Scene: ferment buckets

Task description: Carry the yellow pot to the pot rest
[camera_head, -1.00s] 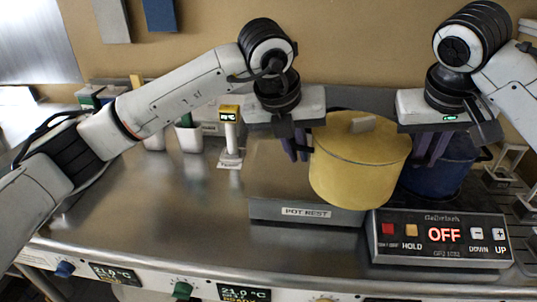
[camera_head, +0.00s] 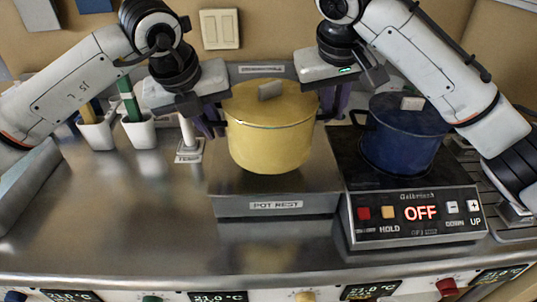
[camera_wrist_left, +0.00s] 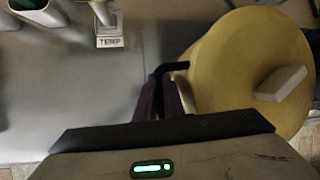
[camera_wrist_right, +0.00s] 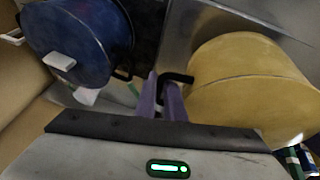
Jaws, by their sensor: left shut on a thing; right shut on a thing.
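The yellow pot (camera_head: 271,135), lid on, is upright over the pot rest (camera_head: 276,207), a low metal block with a "POT REST" label. I cannot tell if its base touches the rest's top. My left gripper (camera_head: 212,122) is shut on the pot's left handle, which shows dark in the left wrist view (camera_wrist_left: 172,68). My right gripper (camera_head: 333,103) is shut on the opposite handle, seen in the right wrist view (camera_wrist_right: 178,77). The pot body also fills the right of the left wrist view (camera_wrist_left: 225,70).
A blue lidded pot (camera_head: 404,140) stands on the hob right of the rest, its control panel (camera_head: 420,213) reading OFF. White cups (camera_head: 140,133) with coloured handles and a small "TEMP" stand (camera_head: 188,150) are at the left. The counter (camera_head: 110,215) at front left is clear.

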